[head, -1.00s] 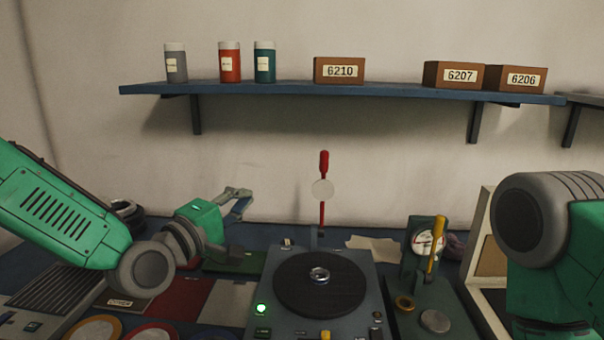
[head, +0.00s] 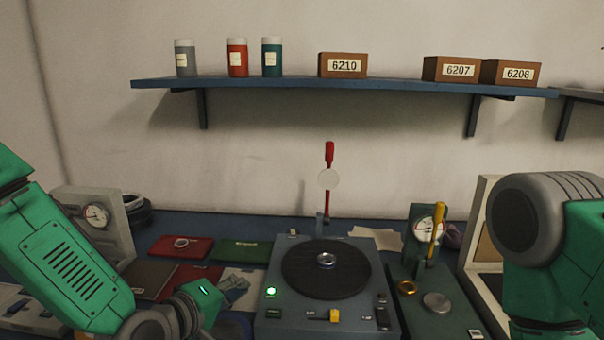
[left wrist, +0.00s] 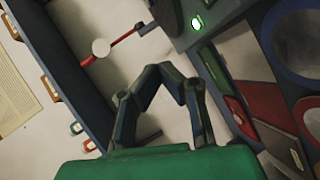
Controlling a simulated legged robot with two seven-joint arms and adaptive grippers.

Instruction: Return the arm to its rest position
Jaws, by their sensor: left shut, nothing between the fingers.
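My left arm (head: 65,262) comes in from the left in the head view, bent down towards the bench front. My left gripper (head: 236,284) is low, just left of the turntable device, over a pale mat. In the left wrist view its jointed fingers (left wrist: 170,72) meet at the tips; it is shut and empty. My right arm (head: 540,235) stands at the right edge of the head view; its gripper is out of view.
Red (head: 165,248) and green (head: 240,251) mats lie at left. A shelf (head: 350,86) with jars and boxes hangs above.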

